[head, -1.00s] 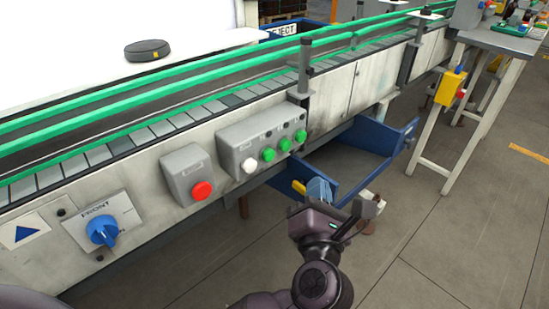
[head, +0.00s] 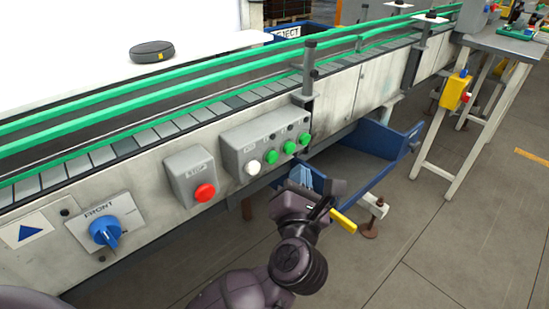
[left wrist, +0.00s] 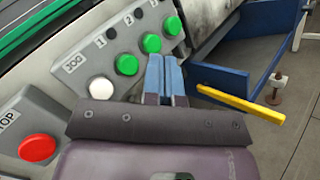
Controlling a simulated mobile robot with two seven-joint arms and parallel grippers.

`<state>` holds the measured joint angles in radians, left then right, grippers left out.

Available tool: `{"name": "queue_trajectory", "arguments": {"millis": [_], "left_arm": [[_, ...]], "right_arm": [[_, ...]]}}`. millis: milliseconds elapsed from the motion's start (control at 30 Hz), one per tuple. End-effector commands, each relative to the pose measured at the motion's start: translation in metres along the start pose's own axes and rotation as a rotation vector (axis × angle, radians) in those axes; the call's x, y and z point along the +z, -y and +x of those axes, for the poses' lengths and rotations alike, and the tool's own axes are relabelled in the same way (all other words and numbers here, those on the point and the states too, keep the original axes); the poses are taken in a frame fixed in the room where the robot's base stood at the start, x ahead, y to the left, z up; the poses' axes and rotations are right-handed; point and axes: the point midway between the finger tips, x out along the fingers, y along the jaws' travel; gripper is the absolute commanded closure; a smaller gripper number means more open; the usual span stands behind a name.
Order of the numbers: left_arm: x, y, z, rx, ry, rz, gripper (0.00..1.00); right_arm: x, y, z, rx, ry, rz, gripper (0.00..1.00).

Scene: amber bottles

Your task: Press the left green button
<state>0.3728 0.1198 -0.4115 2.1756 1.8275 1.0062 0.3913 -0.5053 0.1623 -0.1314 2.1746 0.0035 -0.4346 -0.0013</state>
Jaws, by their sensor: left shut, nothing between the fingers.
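The grey button box (head: 237,140) on the conveyor's side carries a white button (head: 253,167) and three green buttons in a row. The left green button (head: 271,157) is beside the white one; it also shows in the left wrist view (left wrist: 126,64). The middle green button (head: 289,146) and right green button (head: 304,138) follow. My left gripper (head: 304,171) is shut and empty, with blue fingertips just below the row, right of the left green button. My right gripper is not in view.
A red stop button (head: 205,192) on its own box and a blue rotary switch (head: 105,232) are to the left. A blue bin (head: 398,163) with a yellow bar (head: 343,221) is close right of the gripper. Green rails (head: 200,91) run above.

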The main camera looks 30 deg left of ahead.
Motion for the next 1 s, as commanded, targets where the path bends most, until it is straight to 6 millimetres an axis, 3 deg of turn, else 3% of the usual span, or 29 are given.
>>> {"name": "queue_trajectory", "arguments": {"millis": [367,1000], "left_arm": [[-0.014,-0.017,0.022,0.002,0.002,0.001,1.0],[-0.016,-0.017,0.023,0.0,0.0,0.0,1.0]], "right_arm": [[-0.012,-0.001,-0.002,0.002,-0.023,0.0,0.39],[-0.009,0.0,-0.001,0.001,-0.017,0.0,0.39]]}}
